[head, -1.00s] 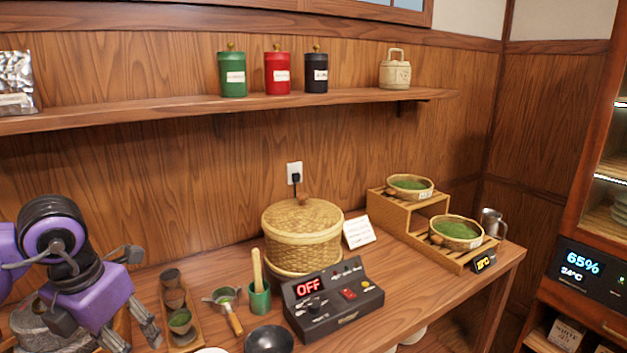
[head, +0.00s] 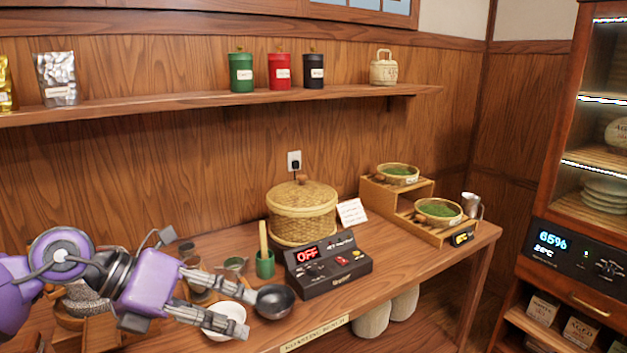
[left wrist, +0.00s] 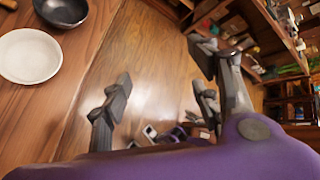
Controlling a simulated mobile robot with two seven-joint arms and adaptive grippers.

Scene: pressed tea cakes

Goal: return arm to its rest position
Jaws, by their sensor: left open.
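My left gripper (head: 252,308) reaches in from the left in the head view, over the front of the wooden bench. Its purple body lies low and its grey fingers point right, spread apart with nothing between them. The fingers overlap the white dish and come near the dark bowl in that view. In the left wrist view the open fingers (left wrist: 165,95) stand over the floor beyond the bench edge. My right gripper is not in the head view; whether the left wrist view shows part of it is unclear.
The dark bowl (head: 275,301) and white dish (head: 228,318) stand near the bench's front edge. The control box (head: 328,266) reading OFF, green cup (head: 265,265) and lidded basket (head: 302,212) are behind. Stepped trays (head: 398,205) stand right.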

